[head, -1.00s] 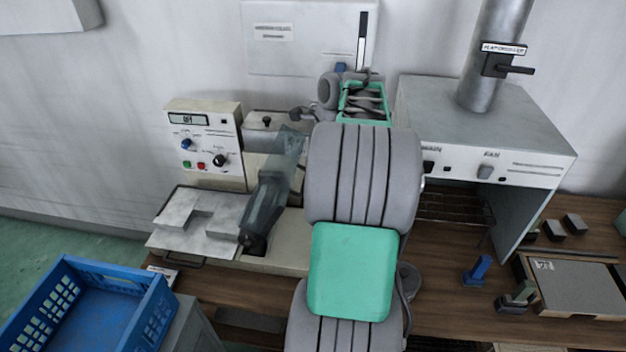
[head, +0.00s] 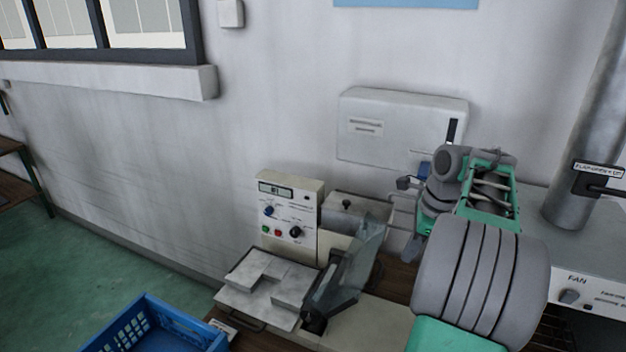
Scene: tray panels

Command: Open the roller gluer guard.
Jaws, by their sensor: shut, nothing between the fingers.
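The roller gluer (head: 292,215) stands on the bench in the head view, with a cream control panel and a flat plate in front. Its guard (head: 352,268) is a clear, smoky panel that stands tilted, its upper end leaning right, beside the plate. My gripper (head: 406,184) is small and partly hidden by my wrist. It is shut and empty, behind and to the right of the guard's upper end, and looks apart from it. The rollers cannot be made out.
A blue crate (head: 155,330) is at the lower left. A white wall box (head: 395,125) hangs behind my wrist. A fan unit (head: 590,270) with a metal duct (head: 588,170) stands on the right. My arm covers much of the bench.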

